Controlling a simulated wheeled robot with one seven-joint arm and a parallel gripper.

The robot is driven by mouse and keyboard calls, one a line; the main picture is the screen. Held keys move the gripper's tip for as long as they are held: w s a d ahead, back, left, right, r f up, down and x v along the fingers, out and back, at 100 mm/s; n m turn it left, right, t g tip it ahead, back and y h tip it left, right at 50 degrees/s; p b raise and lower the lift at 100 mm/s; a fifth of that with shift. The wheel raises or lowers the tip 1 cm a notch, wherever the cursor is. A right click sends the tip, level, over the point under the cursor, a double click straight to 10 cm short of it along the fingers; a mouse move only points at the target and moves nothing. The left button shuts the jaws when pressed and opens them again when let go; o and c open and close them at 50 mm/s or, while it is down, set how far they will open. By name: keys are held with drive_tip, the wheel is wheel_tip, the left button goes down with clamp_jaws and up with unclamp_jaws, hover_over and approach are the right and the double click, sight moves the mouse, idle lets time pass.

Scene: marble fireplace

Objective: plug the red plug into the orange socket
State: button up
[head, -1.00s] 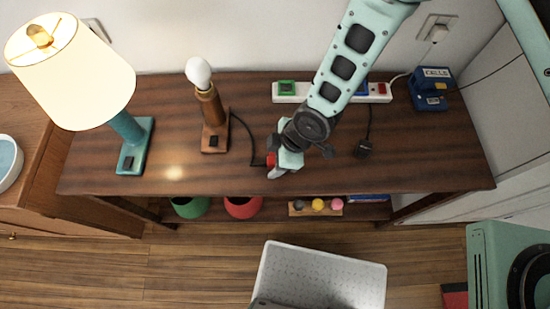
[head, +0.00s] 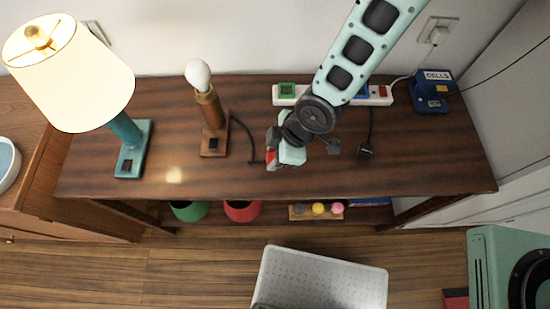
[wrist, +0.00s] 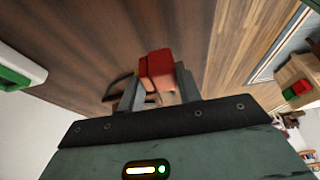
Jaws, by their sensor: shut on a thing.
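The red plug (head: 271,155) is held in my gripper (head: 273,161), above the front middle of the dark wooden table. In the wrist view the red plug (wrist: 157,70) sits between the two grey fingers of my gripper (wrist: 158,88). A dark cord runs from near the bulb lamp's base towards the plug. The white power strip (head: 314,95) lies along the back of the table, with a green socket (head: 287,90) at its left end and blue farther right. I see no orange socket; my arm covers part of the strip.
A bare-bulb lamp (head: 212,120) stands left of my gripper, and a lit teal lamp (head: 131,145) farther left. A dark cord end (head: 365,152) lies right of my gripper. A blue box (head: 432,92) is at the back right. The table's front middle is mostly clear.

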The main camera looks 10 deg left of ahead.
wheel_tip(320, 180, up, 6)
drive_tip(key=shift+r+b, duration=0.15)
drive_tip(key=shift+b, duration=0.15)
idle(0.5)
